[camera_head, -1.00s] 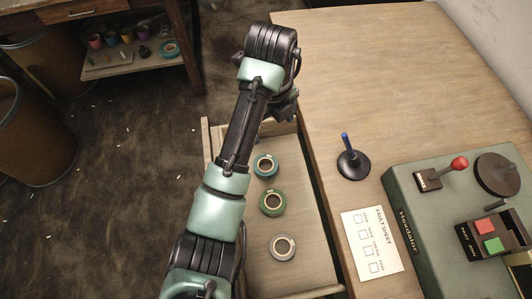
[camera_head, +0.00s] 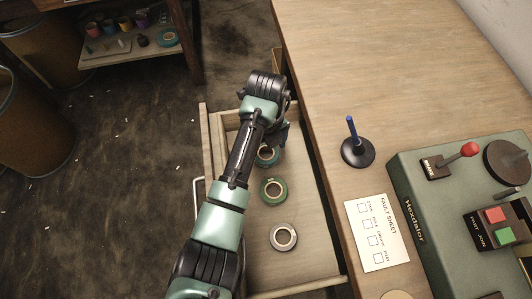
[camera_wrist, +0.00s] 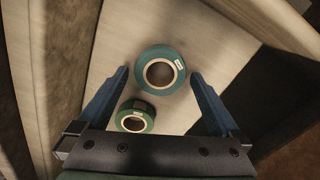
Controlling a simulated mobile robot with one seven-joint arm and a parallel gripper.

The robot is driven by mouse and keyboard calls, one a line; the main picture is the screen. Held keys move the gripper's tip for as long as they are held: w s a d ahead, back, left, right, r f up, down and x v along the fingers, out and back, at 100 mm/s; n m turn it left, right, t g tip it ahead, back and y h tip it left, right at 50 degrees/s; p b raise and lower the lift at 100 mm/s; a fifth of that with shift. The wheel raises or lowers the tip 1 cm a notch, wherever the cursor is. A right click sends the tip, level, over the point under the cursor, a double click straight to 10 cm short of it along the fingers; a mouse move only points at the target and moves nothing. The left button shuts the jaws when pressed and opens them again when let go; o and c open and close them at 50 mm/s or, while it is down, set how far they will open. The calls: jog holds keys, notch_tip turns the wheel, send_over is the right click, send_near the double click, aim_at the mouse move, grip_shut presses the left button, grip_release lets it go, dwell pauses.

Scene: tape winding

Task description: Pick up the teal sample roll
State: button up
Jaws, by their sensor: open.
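The teal sample roll (camera_head: 267,156) lies in the open drawer, partly hidden by my arm in the head view. In the wrist view the teal roll (camera_wrist: 160,84) lies flat, a little ahead of and between my two blue fingers. My gripper (camera_wrist: 159,75) is open and empty above the drawer; the fingers stand on either side of the roll, apart from it. In the head view my gripper is mostly hidden by the wrist.
A green roll (camera_head: 273,190) and a grey roll (camera_head: 283,236) lie in the same drawer (camera_head: 312,262), nearer the front of the picture. The green roll (camera_wrist: 134,117) is close to the left finger in the wrist view. The workbench (camera_head: 400,60) edge runs along the drawer's right side.

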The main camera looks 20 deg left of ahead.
jog(key=shift+f, duration=0.6)
jog(key=c, duration=1.2)
jog(key=shift+o, duration=0.2)
jog(key=shift+r, duration=0.15)
